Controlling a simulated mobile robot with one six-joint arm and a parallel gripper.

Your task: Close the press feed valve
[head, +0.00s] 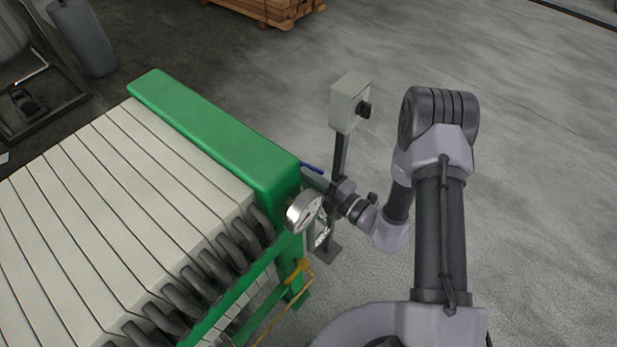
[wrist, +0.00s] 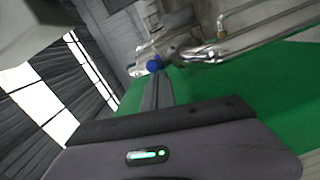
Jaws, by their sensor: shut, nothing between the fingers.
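A blue lever handle (head: 312,168) sticks out to the right from the end of the green press (head: 215,135), near its top corner. I take it for the press feed valve's handle. In the wrist view a round blue end (wrist: 154,66) shows by steel pipework (wrist: 205,52). My gripper (head: 318,181) is shut and empty, just below and in front of the blue lever in the head view. In the wrist view my gripper's fingers (wrist: 158,82) point at the blue end. I cannot tell whether they touch it. The valve body is mostly hidden.
A round gauge (head: 304,211) stands just left of my wrist. A grey control box (head: 350,100) on a post rises behind my gripper. A yellow lever (head: 298,270) sits lower on the press. The concrete floor to the right is clear.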

